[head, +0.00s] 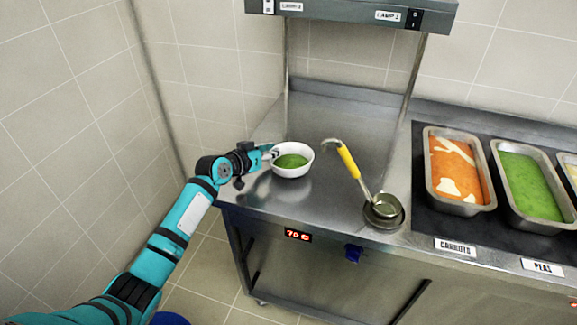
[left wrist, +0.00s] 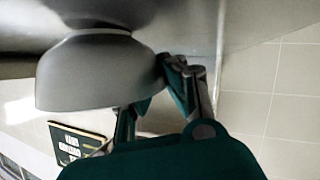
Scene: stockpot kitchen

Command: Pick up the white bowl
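The white bowl (head: 291,170) sits upright on the steel counter, with green content inside. My left gripper (head: 268,152) is at the bowl's left rim in the head view. In the left wrist view the bowl (left wrist: 95,75) appears upside down, its base against the counter. The left gripper's fingers (left wrist: 156,88) are at the bowl's edge there. One finger is against or close beside the outer wall, and the other is partly hidden behind the rim. Whether they are clamped on the wall cannot be told. My right gripper is not in view.
A yellow-handled ladle (head: 349,162) stands in a small steel container (head: 384,218) to the bowl's right. Trays of carrots (head: 456,172) and peas (head: 530,187) are farther right. Posts hold a lamp shelf (head: 350,14) above. Counter between bowl and ladle is clear.

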